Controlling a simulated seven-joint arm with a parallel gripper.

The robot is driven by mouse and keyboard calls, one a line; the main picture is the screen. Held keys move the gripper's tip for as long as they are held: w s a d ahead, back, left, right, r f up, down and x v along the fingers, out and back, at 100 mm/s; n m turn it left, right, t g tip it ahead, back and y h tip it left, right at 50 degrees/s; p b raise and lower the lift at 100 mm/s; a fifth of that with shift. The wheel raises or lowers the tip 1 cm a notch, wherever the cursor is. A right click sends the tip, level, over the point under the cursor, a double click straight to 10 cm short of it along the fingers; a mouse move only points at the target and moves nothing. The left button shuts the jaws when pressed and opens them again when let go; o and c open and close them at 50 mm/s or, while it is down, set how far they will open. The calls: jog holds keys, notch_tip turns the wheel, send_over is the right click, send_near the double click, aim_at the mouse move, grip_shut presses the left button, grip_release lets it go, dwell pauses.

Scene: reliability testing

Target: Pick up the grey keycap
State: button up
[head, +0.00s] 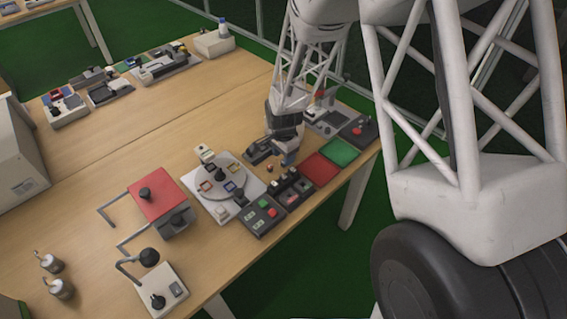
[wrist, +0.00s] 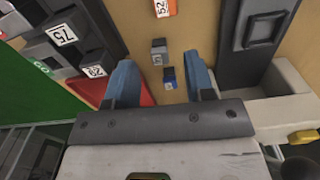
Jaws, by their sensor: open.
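A small grey block with a pale label, which looks like the grey keycap (wrist: 159,46), lies on the wooden table in the wrist view. A small blue block with a pale label (wrist: 168,78) lies just nearer, between my fingers in the picture. My gripper (wrist: 162,64) is open and points down at the table, with its two blue fingers apart and nothing held. The grey block shows just beyond the line of the fingertips. In the head view my gripper (head: 288,158) is over the table near the test panels. I cannot pick out the grey keycap there.
An orange block (wrist: 164,8) lies farther off in the wrist view. Dark devices flank the strip of bare wood. In the head view a red mat (head: 321,169) and green mat (head: 340,151) lie right of my gripper, and a white turntable plate (head: 247,178) stands left.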

jog(key=shift+f, duration=1.45)
grip_shut()
